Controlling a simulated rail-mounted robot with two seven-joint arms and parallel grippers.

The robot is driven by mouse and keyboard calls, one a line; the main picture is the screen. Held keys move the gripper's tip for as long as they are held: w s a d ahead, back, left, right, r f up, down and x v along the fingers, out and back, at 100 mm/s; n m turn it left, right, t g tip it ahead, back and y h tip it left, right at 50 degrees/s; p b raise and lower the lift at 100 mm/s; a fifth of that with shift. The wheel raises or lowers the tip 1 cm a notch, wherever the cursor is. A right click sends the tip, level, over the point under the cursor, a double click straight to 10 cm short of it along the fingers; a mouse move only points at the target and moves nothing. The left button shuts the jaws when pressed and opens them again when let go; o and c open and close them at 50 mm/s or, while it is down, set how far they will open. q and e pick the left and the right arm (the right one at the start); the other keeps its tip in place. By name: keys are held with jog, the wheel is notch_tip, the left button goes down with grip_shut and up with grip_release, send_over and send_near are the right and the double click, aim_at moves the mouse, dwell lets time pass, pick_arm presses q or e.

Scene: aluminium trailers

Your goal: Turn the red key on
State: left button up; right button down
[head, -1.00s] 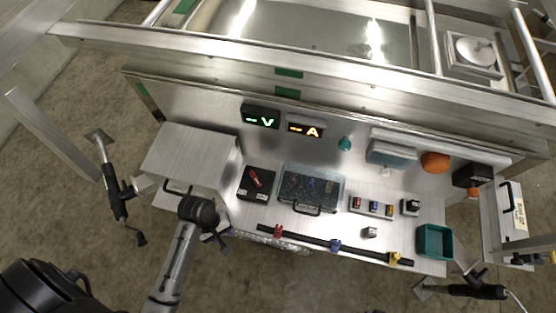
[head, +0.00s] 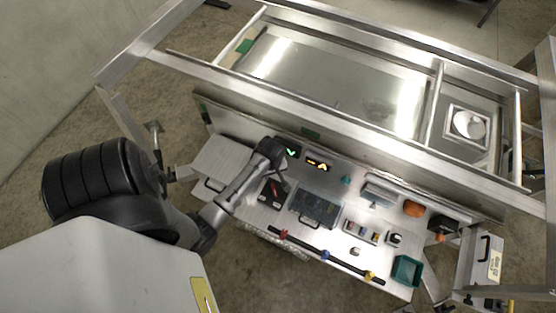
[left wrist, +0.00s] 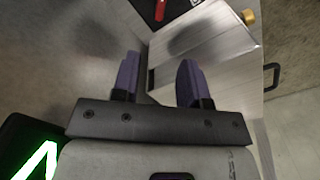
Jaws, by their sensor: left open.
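The red key (head: 276,191) sits on a small black box (head: 265,198) at the left part of the metal bench in the head view. My left gripper (head: 284,180) hangs above the bench, close to the box, and partly covers that area. In the left wrist view its two purple fingers (left wrist: 159,72) are apart with nothing between them. There the red key (left wrist: 160,9) and part of its black box show at the top edge, beyond the fingertips. The gripper appears apart from the key. My right gripper is not in view.
Lit displays, a green V (head: 292,152) and an orange A (head: 318,165), stand behind the box. A clear-lidded case (head: 315,207) lies right of it. A black bar with coloured clamps (head: 326,255) runs along the front. A teal bin (head: 407,270) is at right.

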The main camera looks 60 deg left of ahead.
aim_at(273, 186)
pick_arm(q)
notch_tip(273, 186, down, 12)
jog(key=shift+r+b, duration=0.1)
jog(key=shift+b, duration=1)
jog(key=shift+f, duration=0.85)
grip_shut()
